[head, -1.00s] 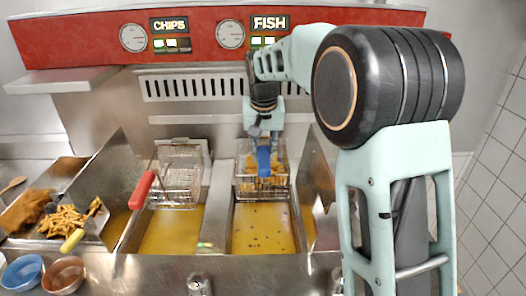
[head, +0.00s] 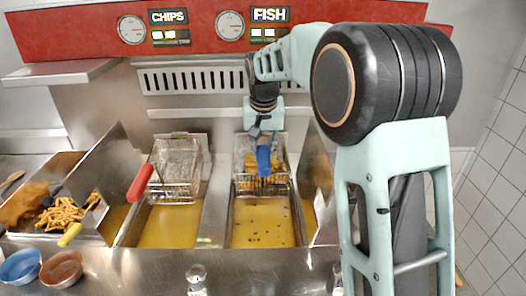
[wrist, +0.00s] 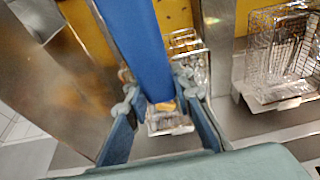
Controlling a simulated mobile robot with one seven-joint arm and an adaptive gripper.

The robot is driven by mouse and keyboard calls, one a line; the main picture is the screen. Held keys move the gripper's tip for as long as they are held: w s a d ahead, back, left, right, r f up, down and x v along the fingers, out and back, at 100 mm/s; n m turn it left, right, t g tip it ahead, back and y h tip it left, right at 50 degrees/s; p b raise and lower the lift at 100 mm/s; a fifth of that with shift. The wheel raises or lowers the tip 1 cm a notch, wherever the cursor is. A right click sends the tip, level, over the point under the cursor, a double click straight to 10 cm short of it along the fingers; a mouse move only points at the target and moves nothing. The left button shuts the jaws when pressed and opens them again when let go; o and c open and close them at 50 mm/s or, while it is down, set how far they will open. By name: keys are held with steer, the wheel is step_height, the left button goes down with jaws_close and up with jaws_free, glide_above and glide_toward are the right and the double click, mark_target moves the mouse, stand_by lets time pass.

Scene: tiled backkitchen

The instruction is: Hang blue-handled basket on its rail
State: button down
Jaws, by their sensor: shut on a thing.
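The blue-handled basket (head: 249,187) is a wire basket with golden fried pieces in it. It is at the back of the right vat, under the FISH sign, and looks upright above the oil. Its blue handle (head: 263,161) points toward the front. My gripper (wrist: 156,97) is shut on this handle; in the wrist view the blue handle (wrist: 142,45) runs between the fingers. The slotted steel back panel with a horizontal bar (head: 205,112) is behind the vats. My gripper partly hides the basket's back edge, so I cannot tell whether it touches a rail.
A red-handled basket (head: 176,192) sits at the back of the left vat, close by on the left. Upright steel panels (head: 98,180) flank the vats. A tray of fries (head: 62,214) and two bowls (head: 21,266) are at left. The oil (head: 263,225) in front is uncovered.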

steer(key=c, duration=1.6)
jaws_free()
steer(key=shift+s+f, duration=0.1)
steer(key=shift+f, duration=0.05)
